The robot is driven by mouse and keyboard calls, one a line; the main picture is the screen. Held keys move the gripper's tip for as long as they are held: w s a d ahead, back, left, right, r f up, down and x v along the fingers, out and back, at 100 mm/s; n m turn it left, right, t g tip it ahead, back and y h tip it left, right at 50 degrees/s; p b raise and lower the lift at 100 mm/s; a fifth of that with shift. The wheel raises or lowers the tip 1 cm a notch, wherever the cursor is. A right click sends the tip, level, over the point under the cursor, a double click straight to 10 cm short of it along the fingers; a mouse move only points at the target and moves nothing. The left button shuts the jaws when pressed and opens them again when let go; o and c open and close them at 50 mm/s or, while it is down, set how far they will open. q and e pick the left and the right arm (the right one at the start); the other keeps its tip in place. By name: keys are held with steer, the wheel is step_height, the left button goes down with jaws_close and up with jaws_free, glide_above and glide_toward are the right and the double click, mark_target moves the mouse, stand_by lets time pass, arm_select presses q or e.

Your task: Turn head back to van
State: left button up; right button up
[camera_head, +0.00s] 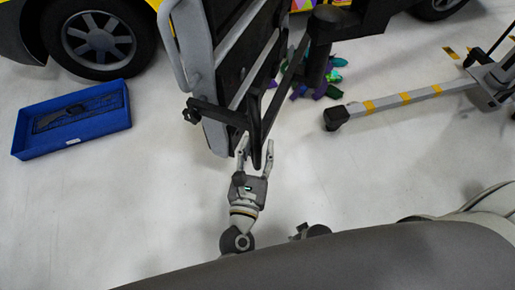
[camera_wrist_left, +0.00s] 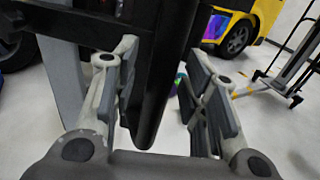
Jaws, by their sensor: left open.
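The van shows only in part along the top of the head view, with a dark front wheel (camera_head: 98,42) at the upper left and a second wheel at the upper right. Its yellow body (camera_wrist_left: 268,14) shows at the upper right of the left wrist view. My left gripper (camera_head: 256,152) is open, with its fingers on either side of the lower end of a black bar (camera_head: 257,130) of a cart-like frame. In the left wrist view the bar (camera_wrist_left: 160,75) stands between the spread fingers; contact cannot be told. My right gripper is not in view.
A blue tray (camera_head: 122,110) with a dark tool lies on the floor at left. A grey cart frame (camera_head: 195,50) stands right ahead. Several coloured pieces (camera_head: 318,88) lie behind it. A stand leg with yellow stripes (camera_head: 405,97) reaches in at right. The near floor is clear.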

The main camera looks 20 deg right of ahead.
arm_select(q)
jaws_close()
stand_by(0.3)
steer(key=shift+w, duration=0.1)
